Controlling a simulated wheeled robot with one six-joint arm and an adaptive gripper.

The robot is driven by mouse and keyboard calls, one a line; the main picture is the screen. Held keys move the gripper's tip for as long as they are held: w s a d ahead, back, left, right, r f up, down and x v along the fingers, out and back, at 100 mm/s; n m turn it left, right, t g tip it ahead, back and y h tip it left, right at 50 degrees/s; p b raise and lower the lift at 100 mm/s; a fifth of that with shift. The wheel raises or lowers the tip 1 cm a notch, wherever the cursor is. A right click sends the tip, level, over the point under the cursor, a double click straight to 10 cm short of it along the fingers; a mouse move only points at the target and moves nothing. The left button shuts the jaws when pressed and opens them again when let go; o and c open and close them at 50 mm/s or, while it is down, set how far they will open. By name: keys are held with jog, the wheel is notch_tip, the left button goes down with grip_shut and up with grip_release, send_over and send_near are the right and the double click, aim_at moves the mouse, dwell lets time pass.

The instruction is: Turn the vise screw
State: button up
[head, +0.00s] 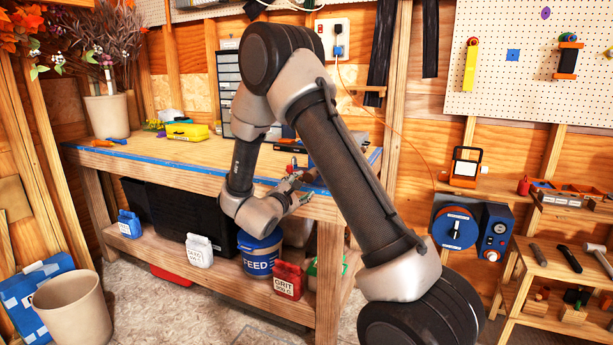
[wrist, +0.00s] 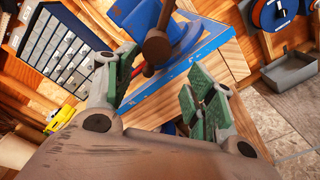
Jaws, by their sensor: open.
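The blue vise (wrist: 185,40) sits at the blue-edged front of the workbench in the wrist view. Its brown screw head (wrist: 157,46) faces me, with a thin handle bar through it, tilted from vertical. My gripper (wrist: 162,82) is open, its green-padded fingers apart on either side below the screw head. The screw head lies beyond the gap, nearer the left finger; I see nothing held. I cannot tell whether the left finger touches the handle bar. In the head view my gripper (head: 297,187) is at the bench's front edge, and my arm hides most of the vise.
The workbench (head: 215,150) carries a yellow case (head: 187,131), a potted plant (head: 107,115) and a drawer cabinet (head: 230,85). Below it stand a blue feed bucket (head: 260,257) and a red grit bag (head: 288,281). A grey bin (wrist: 288,70) lies at right in the wrist view.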

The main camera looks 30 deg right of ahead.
aim_at(307, 179)
jog(key=shift+n+h, duration=0.3)
jog(key=shift+n, duration=0.6)
jog(key=x, duration=0.5)
jog(key=r+x, duration=0.1)
jog(key=x, duration=0.1)
jog(key=shift+d, duration=0.5)
jog(key=c, duration=1.1)
